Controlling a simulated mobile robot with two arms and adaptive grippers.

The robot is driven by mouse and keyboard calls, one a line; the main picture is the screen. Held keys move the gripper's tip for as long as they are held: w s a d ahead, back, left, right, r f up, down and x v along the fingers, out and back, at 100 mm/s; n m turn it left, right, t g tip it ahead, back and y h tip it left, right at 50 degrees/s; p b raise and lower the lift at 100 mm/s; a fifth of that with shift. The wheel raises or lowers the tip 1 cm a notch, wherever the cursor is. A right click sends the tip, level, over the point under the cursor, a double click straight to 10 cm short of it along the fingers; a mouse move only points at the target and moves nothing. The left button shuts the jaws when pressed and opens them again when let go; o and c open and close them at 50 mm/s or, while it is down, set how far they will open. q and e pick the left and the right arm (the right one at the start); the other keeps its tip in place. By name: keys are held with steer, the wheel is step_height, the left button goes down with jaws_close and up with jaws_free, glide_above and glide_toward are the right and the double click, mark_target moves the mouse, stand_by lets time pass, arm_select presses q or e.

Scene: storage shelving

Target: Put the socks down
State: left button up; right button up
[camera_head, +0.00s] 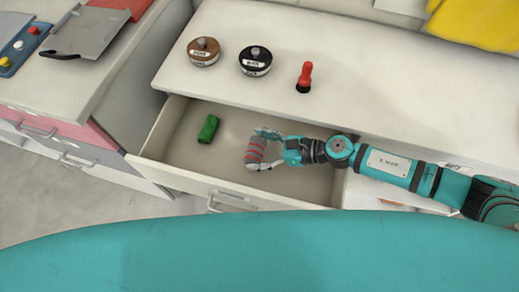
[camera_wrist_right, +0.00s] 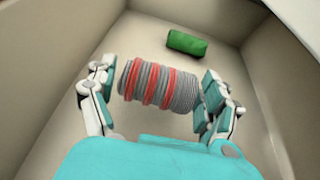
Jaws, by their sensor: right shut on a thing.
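The socks (camera_head: 255,152) are a grey roll with red stripes, in the head view over the open drawer (camera_head: 170,150). My right gripper (camera_head: 262,150) is shut on the socks, with one finger at each end of the roll. In the right wrist view the socks (camera_wrist_right: 160,86) lie crosswise between the fingers of the right gripper (camera_wrist_right: 158,95), with the drawer floor behind them. I cannot tell whether the socks touch the floor. My left gripper is not in view.
A green roll (camera_head: 208,129) lies in the drawer, left of the socks; it also shows in the right wrist view (camera_wrist_right: 187,43). On the white top stand a brown-lidded pot (camera_head: 203,52), a black-lidded pot (camera_head: 256,62) and a red-handled item (camera_head: 304,78). The drawer floor between the rolls is clear.

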steer(key=shift+f, duration=0.25)
steer(key=shift+f+b, duration=0.55)
steer(key=shift+f, duration=0.05)
steer(key=o, duration=1)
steer(key=shift+d+r+p, duration=0.2)
steer(key=shift+r+p, duration=0.6)
steer(key=shift+r, duration=0.05)
steer(key=v, duration=0.2)
steer(key=b+v, duration=0.1)
steer(key=v, duration=0.3)
steer(key=shift+s+f+b, duration=0.1)
steer(key=shift+f+b, duration=0.2)
steer(key=shift+s+d+r, duration=0.1)
steer(key=shift+d+r, duration=0.25)
steer(key=shift+d, duration=0.15)
